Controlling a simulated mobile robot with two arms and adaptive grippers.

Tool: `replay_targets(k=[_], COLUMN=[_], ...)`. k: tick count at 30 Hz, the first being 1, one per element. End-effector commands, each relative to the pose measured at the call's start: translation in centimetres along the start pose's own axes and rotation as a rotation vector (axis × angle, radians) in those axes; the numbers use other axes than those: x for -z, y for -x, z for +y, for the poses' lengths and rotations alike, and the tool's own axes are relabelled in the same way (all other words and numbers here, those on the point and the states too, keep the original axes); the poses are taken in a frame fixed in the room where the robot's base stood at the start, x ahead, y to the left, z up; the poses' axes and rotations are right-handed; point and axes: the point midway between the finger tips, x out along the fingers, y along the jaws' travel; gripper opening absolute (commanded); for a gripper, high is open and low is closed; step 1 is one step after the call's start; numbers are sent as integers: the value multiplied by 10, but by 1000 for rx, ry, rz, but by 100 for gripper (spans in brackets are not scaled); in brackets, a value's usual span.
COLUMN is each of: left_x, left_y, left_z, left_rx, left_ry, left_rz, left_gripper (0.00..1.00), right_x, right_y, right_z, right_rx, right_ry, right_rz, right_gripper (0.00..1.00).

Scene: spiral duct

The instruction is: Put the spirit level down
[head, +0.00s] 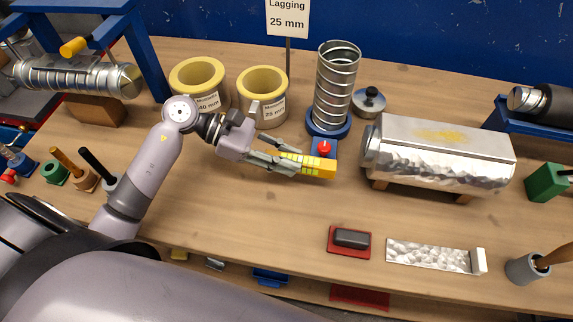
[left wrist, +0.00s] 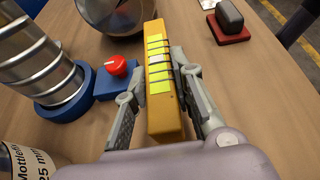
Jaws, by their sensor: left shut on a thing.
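The spirit level (head: 318,167) is a yellow bar with bright yellow-green windows. My left gripper (head: 283,163) is shut on it near the middle of the workbench, beside the blue base with the red knob. In the left wrist view the level (left wrist: 157,60) stands lengthwise between the two fingers of my left gripper (left wrist: 160,100), pointing away from the camera. I cannot tell whether its underside touches the bench. My right gripper is not in view.
A spiral duct (head: 336,85) stands on the blue base behind the level. A shiny clad duct (head: 440,150) lies to the right. Two lagging rolls (head: 262,95) stand behind my gripper. A red pad with a dark block (head: 350,240) lies in front; bare wood (head: 240,210) is free nearby.

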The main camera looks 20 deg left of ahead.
Motion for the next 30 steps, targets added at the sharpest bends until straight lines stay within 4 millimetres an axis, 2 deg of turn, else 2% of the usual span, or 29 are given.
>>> replay_targets(k=[9,23,24,30], left_x=[37,44,43,43], left_y=[-16,-18,-18,-18], left_z=[0,0,0,0], left_rx=[1,0,0,0], left_ry=[3,-1,0,0], left_rz=[-2,0,0,0], left_gripper=[0,0,26,39], right_x=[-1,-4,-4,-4], right_y=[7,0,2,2], right_z=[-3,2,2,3], right_rx=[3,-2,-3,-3], right_ry=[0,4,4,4], right_rz=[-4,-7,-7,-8], right_gripper=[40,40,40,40])
